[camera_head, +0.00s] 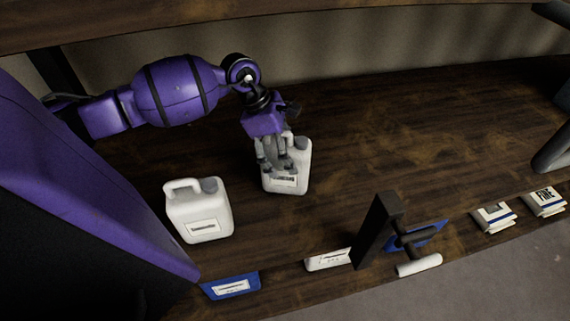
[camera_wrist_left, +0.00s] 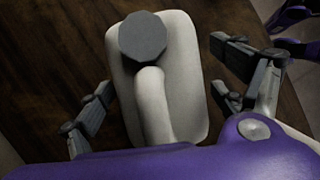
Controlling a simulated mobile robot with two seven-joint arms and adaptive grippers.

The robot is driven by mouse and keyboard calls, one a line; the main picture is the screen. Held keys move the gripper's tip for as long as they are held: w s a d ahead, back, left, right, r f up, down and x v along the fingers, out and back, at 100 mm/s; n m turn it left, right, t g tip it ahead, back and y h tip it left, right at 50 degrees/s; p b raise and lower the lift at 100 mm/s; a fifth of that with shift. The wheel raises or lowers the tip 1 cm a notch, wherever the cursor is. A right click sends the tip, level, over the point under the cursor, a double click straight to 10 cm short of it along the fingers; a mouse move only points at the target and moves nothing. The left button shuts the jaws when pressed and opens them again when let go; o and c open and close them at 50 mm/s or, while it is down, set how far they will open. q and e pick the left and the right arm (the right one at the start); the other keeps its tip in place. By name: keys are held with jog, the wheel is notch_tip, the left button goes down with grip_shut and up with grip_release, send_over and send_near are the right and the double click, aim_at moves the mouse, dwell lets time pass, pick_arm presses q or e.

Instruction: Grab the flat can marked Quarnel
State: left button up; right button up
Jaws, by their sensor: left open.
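A white flat can (camera_head: 301,160) with a grey cap and a front label stands on the dark wooden shelf, under my left gripper (camera_head: 277,165). A second white can (camera_head: 200,216) with a grey cap and label stands to its left, nearer the front. I cannot read either label. My left gripper is open above the first can, its fingers hiding part of the top and front. In the left wrist view that can (camera_wrist_left: 185,70) lies between the spread fingers, with its grey cap and handle showing. Gaps show beside the fingers there. My right gripper does not show.
Folded printed packets (camera_head: 493,217) lie front right. The shelf's middle right is clear.

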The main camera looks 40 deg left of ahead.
pick_arm(q)
jog(key=c, duration=1.7)
